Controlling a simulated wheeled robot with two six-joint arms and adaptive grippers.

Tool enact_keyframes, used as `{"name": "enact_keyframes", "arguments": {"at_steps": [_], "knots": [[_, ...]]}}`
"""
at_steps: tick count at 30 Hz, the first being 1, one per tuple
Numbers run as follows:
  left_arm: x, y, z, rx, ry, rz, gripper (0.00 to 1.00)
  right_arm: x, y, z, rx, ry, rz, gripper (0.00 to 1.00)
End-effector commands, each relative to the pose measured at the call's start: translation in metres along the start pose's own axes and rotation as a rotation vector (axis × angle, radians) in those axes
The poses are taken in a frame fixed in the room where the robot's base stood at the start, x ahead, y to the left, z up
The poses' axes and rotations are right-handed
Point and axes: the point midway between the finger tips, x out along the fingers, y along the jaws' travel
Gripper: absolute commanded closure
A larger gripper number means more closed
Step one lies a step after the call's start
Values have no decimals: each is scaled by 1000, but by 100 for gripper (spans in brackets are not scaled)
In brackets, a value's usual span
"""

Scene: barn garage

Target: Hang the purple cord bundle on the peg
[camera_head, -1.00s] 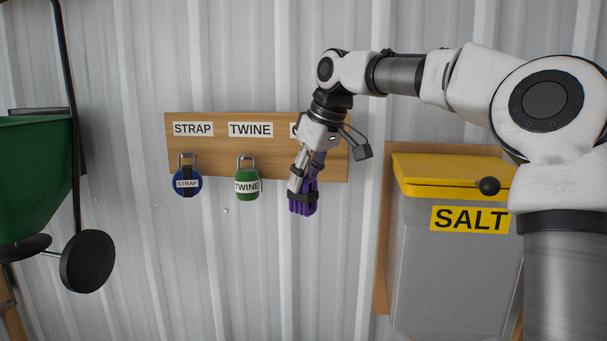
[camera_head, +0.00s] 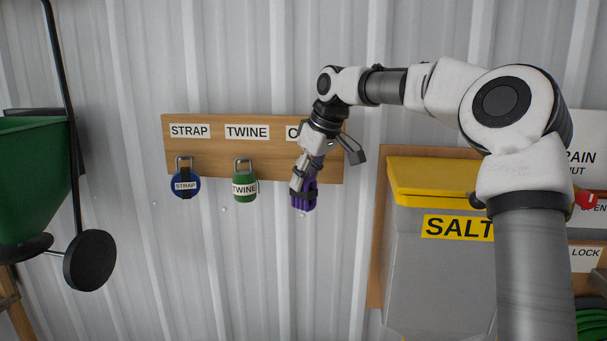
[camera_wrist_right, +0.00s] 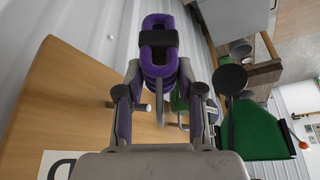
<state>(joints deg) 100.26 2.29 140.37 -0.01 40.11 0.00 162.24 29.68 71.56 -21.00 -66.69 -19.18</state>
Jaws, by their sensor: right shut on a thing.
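The purple cord bundle (camera_head: 309,196), with a black band around it, is held by my right gripper (camera_head: 304,188) in front of the lower right part of the wooden board (camera_head: 215,151). In the right wrist view the fingers are shut on the purple cord bundle (camera_wrist_right: 157,62), and a thin grey loop hangs at its near end. A small metal peg (camera_wrist_right: 145,107) sticks out of the board beside that loop; they look apart, though the depth is hard to judge. In the head view my gripper hides the peg and most of the third label. My left gripper is not in view.
The blue strap bundle (camera_head: 185,184) and green twine bundle (camera_head: 244,187) hang on the board to the left. A grey salt bin (camera_head: 433,285) with a yellow lid stands at the right, below my arm. A green hopper (camera_head: 33,175) is at the far left.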

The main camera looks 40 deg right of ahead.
Motion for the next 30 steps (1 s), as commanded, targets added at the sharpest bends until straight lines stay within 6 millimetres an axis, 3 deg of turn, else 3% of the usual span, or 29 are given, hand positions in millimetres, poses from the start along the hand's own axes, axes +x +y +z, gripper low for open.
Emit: {"name": "enact_keyframes", "arguments": {"at_steps": [13,30], "knots": [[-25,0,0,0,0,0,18,6,28,-15,1,0,1,100],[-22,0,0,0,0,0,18,23,40,-15,0,0,1,100]]}}
